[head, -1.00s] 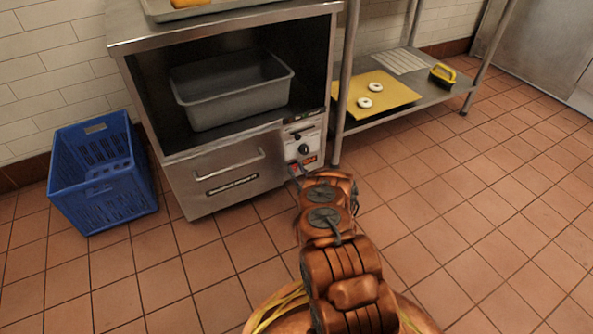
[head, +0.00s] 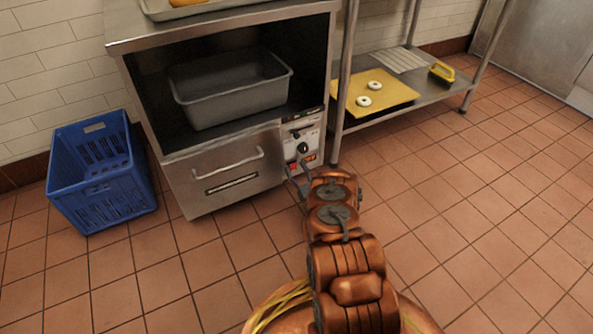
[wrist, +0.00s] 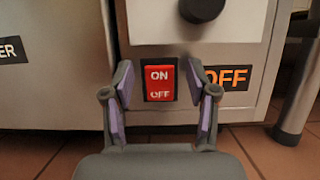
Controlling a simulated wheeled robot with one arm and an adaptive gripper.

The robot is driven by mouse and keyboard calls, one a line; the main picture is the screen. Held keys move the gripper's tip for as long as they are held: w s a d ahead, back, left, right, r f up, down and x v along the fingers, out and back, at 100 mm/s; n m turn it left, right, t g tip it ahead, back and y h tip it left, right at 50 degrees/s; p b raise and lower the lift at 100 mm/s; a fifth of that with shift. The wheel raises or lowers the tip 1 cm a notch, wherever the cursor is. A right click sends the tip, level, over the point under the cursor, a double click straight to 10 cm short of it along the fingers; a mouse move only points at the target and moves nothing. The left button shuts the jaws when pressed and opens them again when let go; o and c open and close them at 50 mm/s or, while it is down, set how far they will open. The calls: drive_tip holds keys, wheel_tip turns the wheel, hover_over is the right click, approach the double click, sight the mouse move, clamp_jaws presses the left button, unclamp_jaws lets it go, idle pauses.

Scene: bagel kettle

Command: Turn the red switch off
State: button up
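The red rocker switch (wrist: 160,84) sits in a black frame low on the cabinet's control panel, with "ON" on its upper part and "OFF" on its lower part. I cannot tell for sure which half is pressed in. My gripper (wrist: 160,73) is open and empty, one finger showing on each side of the switch in the wrist view. Whether the fingers touch the panel is not clear. In the head view my gripper (head: 298,174) is low in front of the panel, and the switch (head: 292,166) shows as a small red patch between its fingers.
A black knob (wrist: 201,8) is above the switch, and an orange "OFF" label (wrist: 228,78) is to its right. A drawer handle (head: 228,164) and blue crate (head: 103,175) are at left. A metal shelf (head: 425,107) stands at right. The tiled floor in front is clear.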

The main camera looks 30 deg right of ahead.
sight(294, 165)
drive_tip(key=shift+s+f, duration=0.2)
idle(0.5)
drive_tip(key=shift+s, duration=0.5)
drive_tip(key=shift+v, duration=0.85)
drive_tip(key=s+a, duration=0.1)
drive_tip(key=s, duration=1)
drive_tip(key=shift+s, duration=0.35)
drive_tip(key=shift+a, duration=0.15)
